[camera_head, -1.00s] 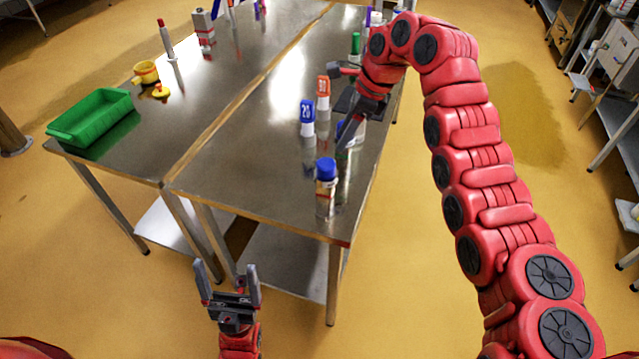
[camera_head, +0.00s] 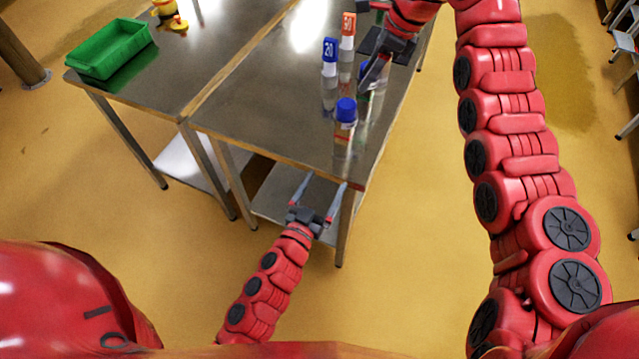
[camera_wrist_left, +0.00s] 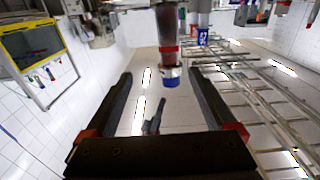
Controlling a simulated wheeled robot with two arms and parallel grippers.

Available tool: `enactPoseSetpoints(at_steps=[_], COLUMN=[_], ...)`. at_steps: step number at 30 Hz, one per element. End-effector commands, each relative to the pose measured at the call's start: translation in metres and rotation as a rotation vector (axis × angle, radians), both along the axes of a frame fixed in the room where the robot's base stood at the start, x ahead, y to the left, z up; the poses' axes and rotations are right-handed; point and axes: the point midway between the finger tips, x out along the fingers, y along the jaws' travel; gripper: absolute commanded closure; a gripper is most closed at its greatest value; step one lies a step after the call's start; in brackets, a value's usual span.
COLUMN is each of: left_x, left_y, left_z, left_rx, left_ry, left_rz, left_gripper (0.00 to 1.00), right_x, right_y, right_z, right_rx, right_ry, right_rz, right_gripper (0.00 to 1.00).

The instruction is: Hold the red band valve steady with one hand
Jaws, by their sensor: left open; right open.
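A blue-capped cylinder with a red band (camera_head: 343,137) stands upright near the table's front edge. I take it for the red band valve. In the left wrist view it (camera_wrist_left: 168,52) appears upside down, ahead between the fingertips. My left gripper (camera_head: 326,182) is open and empty, below and in front of the table's front edge, apart from the cylinder. My right gripper (camera_head: 370,42) is open over the right side of the table, behind the cylinder. Its lower finger hides part of another blue-topped item there.
A blue tag marked 20 (camera_head: 330,55) and an orange-red tag marked 80 (camera_head: 348,28) stand behind the cylinder. A green tray (camera_head: 110,48) and yellow items (camera_head: 168,12) are on the left table. The steel table (camera_head: 250,110) is clear left of the cylinder.

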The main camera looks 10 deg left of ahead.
Motion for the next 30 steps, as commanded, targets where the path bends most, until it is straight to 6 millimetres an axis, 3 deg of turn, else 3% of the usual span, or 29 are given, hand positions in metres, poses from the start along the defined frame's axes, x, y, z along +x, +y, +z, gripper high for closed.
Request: enactPoseSetpoints(at_steps=[8,30], left_x=[0.015,0.153], left_y=[0.007,-0.030], left_z=[0.000,0.000], left_rx=[0.001,-0.001], left_ry=[0.023,0.024], left_rz=[0.053,0.059], left_gripper=[0.10,0.10], right_x=[0.000,0.000], right_y=[0.000,0.000], right_z=[0.000,0.000], right_rx=[0.000,0.000], right_ry=[0.000,0.000], right_rz=[0.000,0.000], right_gripper=[0.50,0.50])
